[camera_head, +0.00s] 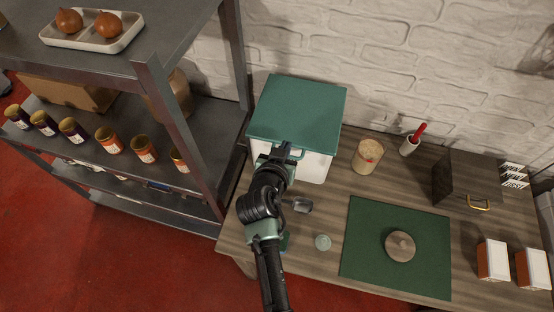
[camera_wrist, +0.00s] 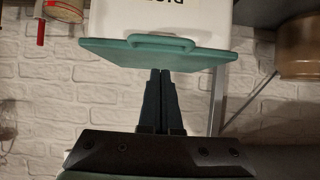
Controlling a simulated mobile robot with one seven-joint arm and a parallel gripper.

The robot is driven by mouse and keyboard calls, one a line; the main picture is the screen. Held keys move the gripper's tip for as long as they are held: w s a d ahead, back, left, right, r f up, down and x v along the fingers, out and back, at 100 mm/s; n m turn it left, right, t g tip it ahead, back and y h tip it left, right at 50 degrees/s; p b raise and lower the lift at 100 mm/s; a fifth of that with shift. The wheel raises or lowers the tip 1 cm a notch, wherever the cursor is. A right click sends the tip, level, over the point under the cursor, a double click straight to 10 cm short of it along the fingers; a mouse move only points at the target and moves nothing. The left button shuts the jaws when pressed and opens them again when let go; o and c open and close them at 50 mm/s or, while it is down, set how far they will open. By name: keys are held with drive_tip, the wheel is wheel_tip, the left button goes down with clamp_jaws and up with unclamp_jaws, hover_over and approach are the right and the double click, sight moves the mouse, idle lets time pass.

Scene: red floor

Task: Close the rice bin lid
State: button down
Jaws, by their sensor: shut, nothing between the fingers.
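The rice bin (camera_head: 316,166) is a white box at the back left of the wooden counter, against the brick wall. Its teal lid (camera_head: 297,108) spans the top. I cannot tell whether a gap is left under it. In the wrist view, which is upside down, the lid (camera_wrist: 200,57) shows with its handle (camera_wrist: 160,42) at the front edge, and the bin (camera_wrist: 205,18) bears a partly cut-off label. My gripper (camera_head: 287,150) is shut and empty at the lid's front edge. In the wrist view its fingertips (camera_wrist: 160,73) point at the lid; contact is unclear.
A metal shelf (camera_head: 150,75) with jars stands close on the left. A beige canister (camera_head: 367,156) is right of the bin. A green mat (camera_head: 365,262) with a round wooden lid (camera_head: 400,246) lies at the front.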

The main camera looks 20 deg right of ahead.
drive_tip(key=b+v, duration=0.3)
drive_tip(key=v, duration=0.7)
drive_tip(key=shift+r, duration=0.2)
